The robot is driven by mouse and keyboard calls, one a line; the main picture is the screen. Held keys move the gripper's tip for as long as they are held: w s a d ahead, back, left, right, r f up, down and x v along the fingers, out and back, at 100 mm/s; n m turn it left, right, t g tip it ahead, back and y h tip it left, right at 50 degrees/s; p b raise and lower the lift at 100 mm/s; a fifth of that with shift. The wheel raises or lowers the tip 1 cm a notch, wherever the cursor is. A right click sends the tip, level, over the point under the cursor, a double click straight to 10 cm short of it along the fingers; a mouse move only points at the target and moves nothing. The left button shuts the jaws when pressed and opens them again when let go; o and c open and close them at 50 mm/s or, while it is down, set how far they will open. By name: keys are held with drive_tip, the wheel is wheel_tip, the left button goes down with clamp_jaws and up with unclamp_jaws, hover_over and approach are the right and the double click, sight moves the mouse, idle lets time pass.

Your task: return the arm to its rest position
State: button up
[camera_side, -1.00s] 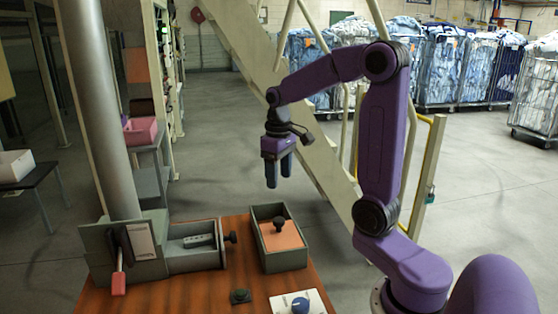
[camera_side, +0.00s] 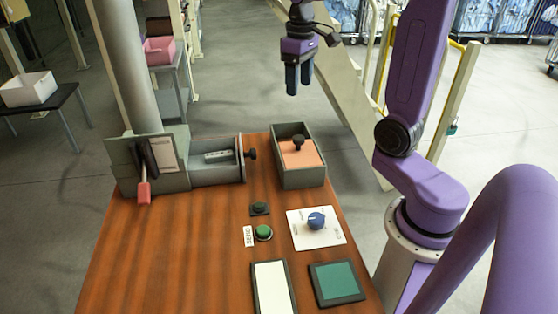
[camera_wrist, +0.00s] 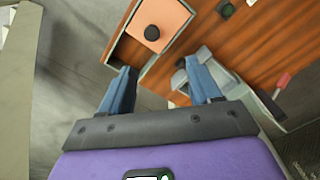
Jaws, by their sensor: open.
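My gripper (camera_side: 299,80) hangs in the air above and behind the table, with its dark blue fingers pointing down. Below it stands a grey box (camera_side: 311,177) with an orange lid or block inside that bears a black knob (camera_side: 298,144). In the wrist view the two fingers of my gripper (camera_wrist: 162,92) are spread apart with nothing between them. The orange piece (camera_wrist: 160,22) shows beyond the fingertips in that view. My purple arm is raised at the right of the side view.
The wooden table (camera_side: 180,260) holds a grey device with a red-handled lever (camera_side: 144,192), a green button (camera_side: 264,233), a blue dial (camera_side: 316,220), a white panel (camera_side: 271,288) and a green pad (camera_side: 337,282). A grey post (camera_side: 125,60) rises at left. Air around my gripper is clear.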

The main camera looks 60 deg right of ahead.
drive_tip(key=s+a+f+n, duration=0.2)
drive_tip(key=s+a+n, duration=0.1)
drive_tip(key=a, duration=0.5)
drive_tip(key=s+a+f+n, duration=0.2)
drive_tip(key=s+a+n, duration=0.2)
drive_tip(key=s, duration=0.5)
drive_tip(key=s+a+f+n, duration=0.3)
drive_tip(key=s+a+n, duration=0.1)
drive_tip(key=s, duration=0.5)
drive_tip(key=shift+s+a+f+n, duration=0.3)
drive_tip(key=shift+s+n, duration=0.1)
drive_tip(key=shift+n, duration=0.1)
